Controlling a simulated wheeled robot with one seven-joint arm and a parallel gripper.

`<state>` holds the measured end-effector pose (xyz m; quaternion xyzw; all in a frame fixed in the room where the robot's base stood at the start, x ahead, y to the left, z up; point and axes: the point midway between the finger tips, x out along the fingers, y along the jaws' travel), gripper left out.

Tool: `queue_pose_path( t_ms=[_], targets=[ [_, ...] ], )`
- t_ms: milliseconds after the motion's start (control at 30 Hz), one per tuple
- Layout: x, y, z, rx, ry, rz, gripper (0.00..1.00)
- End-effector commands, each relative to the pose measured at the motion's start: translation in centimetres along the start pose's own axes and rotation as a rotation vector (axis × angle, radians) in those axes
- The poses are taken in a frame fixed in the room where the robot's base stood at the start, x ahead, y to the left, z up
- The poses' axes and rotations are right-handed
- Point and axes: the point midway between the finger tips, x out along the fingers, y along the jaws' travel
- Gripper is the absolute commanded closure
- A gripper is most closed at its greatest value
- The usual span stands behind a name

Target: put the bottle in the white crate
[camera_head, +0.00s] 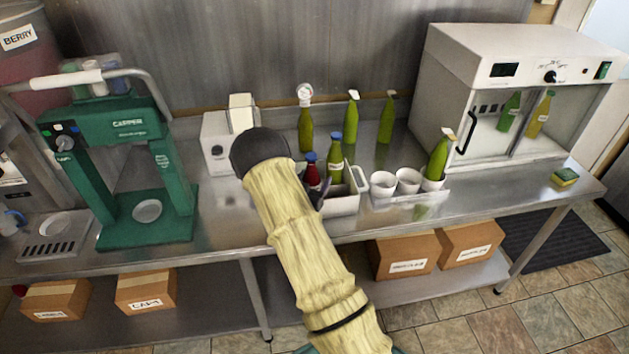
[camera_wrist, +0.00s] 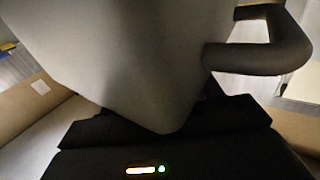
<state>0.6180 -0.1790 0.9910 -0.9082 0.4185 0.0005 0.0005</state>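The white crate (camera_head: 345,204) stands near the front edge of the steel counter, with a loop handle at its right end. A red bottle with a blue cap (camera_head: 311,172) and a green bottle with a blue cap (camera_head: 335,160) show at the crate; their lower parts are hidden, so I cannot tell if they stand in it or behind it. My gripper (camera_head: 318,193) is at the crate's left end, mostly hidden by my arm. In the wrist view a large grey surface with a handle, probably the crate (camera_wrist: 120,60), fills the picture and hides the fingertips.
White cups (camera_head: 408,181) and a leaning green bottle (camera_head: 438,158) are right of the crate. More green bottles (camera_head: 352,118) stand behind. A white cabinet (camera_head: 510,80) is at right, a green press (camera_head: 115,160) at left. A sponge (camera_head: 564,177) lies at the far right.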

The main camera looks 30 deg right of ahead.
Motion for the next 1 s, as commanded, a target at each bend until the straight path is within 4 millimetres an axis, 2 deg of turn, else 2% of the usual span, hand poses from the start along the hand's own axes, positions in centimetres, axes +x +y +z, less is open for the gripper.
queue_pose_path(
  t_ms=[433,567,1000],
  targets=[
    [0.2,0.3,-0.4,0.000,0.000,0.006,0.25],
    [-1.4,0.2,0.0,-0.002,-0.001,0.002,0.25],
    [-9.8,0.1,0.1,-0.001,-0.001,0.000,0.25]
  ],
)
